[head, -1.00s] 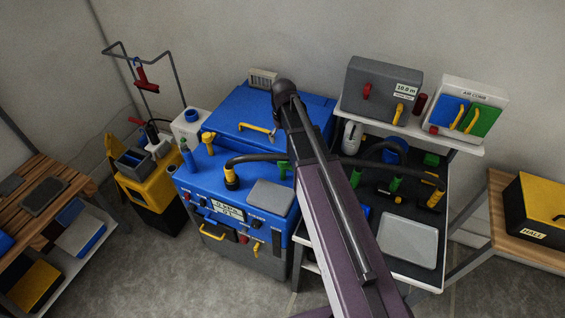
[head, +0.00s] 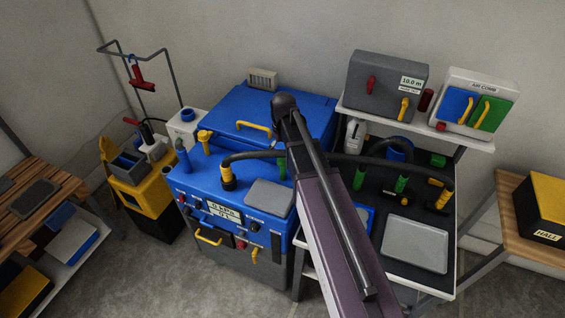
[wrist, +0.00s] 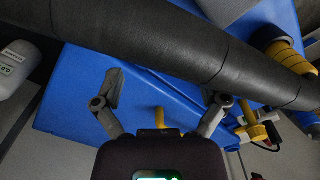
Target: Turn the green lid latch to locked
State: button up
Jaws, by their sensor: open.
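The blue machine (head: 205,178) stands in the middle of the head view, with its blue lid (head: 305,108) and a yellow lid handle (head: 254,126). A small green piece, probably the green lid latch (head: 282,167), shows by the lid's front edge, partly behind my arm and a black hose. My gripper (wrist: 158,103) is open and empty in the wrist view, above a blue surface (wrist: 75,90). A yellow stub (wrist: 159,116) shows between its fingers; I cannot tell what it belongs to. No green latch shows in the wrist view.
A thick black hose (wrist: 150,35) crosses the wrist view just beyond the fingers, with a yellow cuff (wrist: 275,42) at right. A black-topped cart with a grey tray (head: 415,246) stands right of the machine. A shelf with a grey box (head: 385,85) is behind it.

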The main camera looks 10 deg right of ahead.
aim_at(283, 157)
jog(key=shift+f+b, duration=1.75)
jog(key=shift+f, duration=0.35)
jog(key=c, duration=1.1)
jog(key=shift+a, duration=0.15)
jog(key=shift+c, duration=0.2)
